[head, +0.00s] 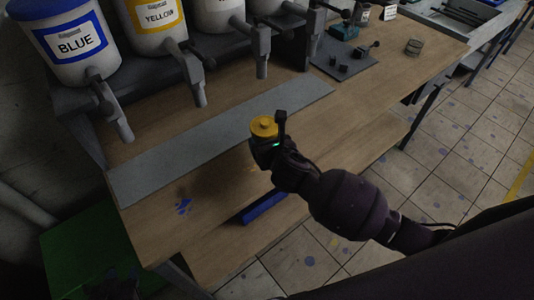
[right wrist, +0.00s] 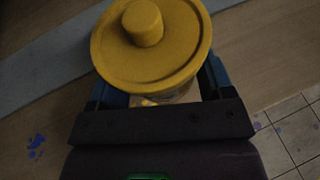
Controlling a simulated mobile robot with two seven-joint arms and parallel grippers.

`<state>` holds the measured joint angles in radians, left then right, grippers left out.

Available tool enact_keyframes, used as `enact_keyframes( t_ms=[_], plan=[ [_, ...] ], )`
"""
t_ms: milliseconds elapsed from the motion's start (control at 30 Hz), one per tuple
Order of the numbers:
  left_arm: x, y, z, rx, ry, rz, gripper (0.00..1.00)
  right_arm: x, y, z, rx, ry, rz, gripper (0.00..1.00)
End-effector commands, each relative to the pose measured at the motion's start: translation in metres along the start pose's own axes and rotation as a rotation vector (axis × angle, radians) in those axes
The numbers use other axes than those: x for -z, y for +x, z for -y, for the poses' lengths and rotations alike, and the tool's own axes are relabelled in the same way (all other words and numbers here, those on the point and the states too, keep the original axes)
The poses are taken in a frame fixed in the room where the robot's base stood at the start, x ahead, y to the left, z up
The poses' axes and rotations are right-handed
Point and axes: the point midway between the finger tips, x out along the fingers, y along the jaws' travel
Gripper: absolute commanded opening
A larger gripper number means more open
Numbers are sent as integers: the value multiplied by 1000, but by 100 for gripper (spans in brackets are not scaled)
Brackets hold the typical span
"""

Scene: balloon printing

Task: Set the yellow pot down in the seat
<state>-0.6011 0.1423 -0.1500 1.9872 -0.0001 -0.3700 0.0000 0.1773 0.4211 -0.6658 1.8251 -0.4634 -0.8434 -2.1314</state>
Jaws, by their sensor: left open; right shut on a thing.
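The yellow pot (head: 264,127) has a round lid with a knob. My right gripper (head: 266,143) is shut on it and holds it near the front edge of the grey strip (head: 215,142). In the right wrist view the pot (right wrist: 150,45) stands upright between the blue jaws, its lid towards the camera. Its base is hidden, so I cannot tell the gap below it. A dark shape at the bottom left edge seems to be my left gripper (head: 116,289), mostly out of frame. I cannot clearly pick out the seat; a dark plate (head: 338,68) with small fittings lies farther back.
Paint dispensers labelled blue (head: 78,44) and yellow (head: 158,18), plus others, stand along the back with spouts over the bench (head: 160,215). A blue bar (head: 264,207) lies near the front. A green box (head: 75,250) is lower left.

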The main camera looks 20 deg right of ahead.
Motion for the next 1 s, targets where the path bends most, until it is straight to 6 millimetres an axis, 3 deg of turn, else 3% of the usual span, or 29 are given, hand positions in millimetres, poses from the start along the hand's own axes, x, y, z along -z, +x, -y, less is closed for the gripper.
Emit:
enact_keyframes(
  t_ms=[200,500,900,933,1000],
  plan=[
    [1,2,0,-1,0,-5,43,10,5,0,0,0,1,45],
    [-6,6,-1,-1,0,-5,43,44,18,0,0,0,1,45],
    [-8,5,-1,0,0,-3,43,47,20,0,-1,-1,2,45],
    [-8,5,-1,0,0,-2,43,47,20,0,-1,0,1,79],
    [-9,5,-1,0,0,0,43,47,20,0,-1,0,1,89]
  ],
)
